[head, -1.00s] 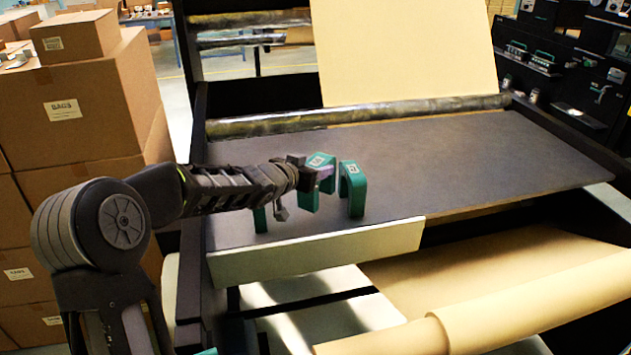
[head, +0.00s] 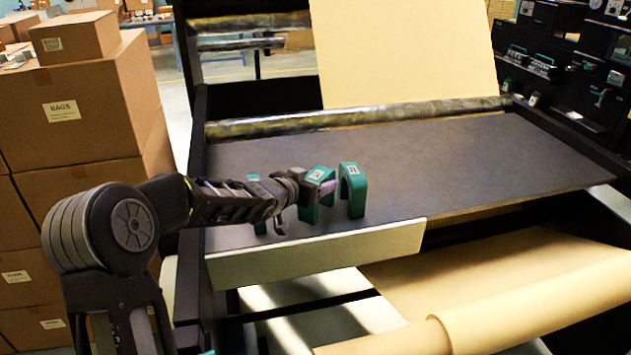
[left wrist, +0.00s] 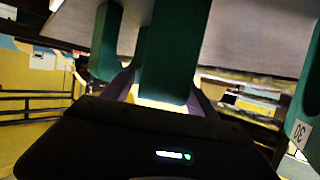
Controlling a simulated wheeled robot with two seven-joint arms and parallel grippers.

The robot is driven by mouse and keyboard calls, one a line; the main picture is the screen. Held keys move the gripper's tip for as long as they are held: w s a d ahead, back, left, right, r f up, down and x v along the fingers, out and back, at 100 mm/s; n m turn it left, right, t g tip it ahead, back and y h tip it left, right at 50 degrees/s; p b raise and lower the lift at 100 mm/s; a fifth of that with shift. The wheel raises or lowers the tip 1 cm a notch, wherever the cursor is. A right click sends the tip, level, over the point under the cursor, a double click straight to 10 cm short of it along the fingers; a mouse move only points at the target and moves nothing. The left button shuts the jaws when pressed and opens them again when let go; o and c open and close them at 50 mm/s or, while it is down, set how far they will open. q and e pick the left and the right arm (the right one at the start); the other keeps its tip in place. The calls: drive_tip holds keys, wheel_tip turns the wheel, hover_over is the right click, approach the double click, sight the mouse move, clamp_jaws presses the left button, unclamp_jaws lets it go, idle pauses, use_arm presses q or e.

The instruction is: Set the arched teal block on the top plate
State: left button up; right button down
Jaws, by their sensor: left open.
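Several teal arched blocks stand in a row near the front left of the dark top plate (head: 450,160). The middle block (head: 320,173) has a pale label on top and is partly hidden by my left gripper (head: 325,187). The right block (head: 353,188) stands clear beside it. The left block (head: 257,226) is mostly hidden behind my arm. My left gripper is open at the middle block. In the left wrist view, a teal leg (left wrist: 172,50) shows between the purple-padded fingers; contact cannot be told. My right gripper is out of view.
A pale strip (head: 320,255) edges the plate's front. A kraft roll (head: 480,325) lies below, and a roller (head: 360,115) crosses behind. Cardboard boxes (head: 85,110) are stacked at the left. The plate's middle and right are bare.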

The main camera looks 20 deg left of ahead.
use_arm(q)
drive_tip(key=shift+r, duration=0.25)
drive_tip(key=p+v, duration=0.1)
drive_tip(key=v, duration=1.1)
drive_tip(key=shift+f, duration=0.15)
idle(0.3)
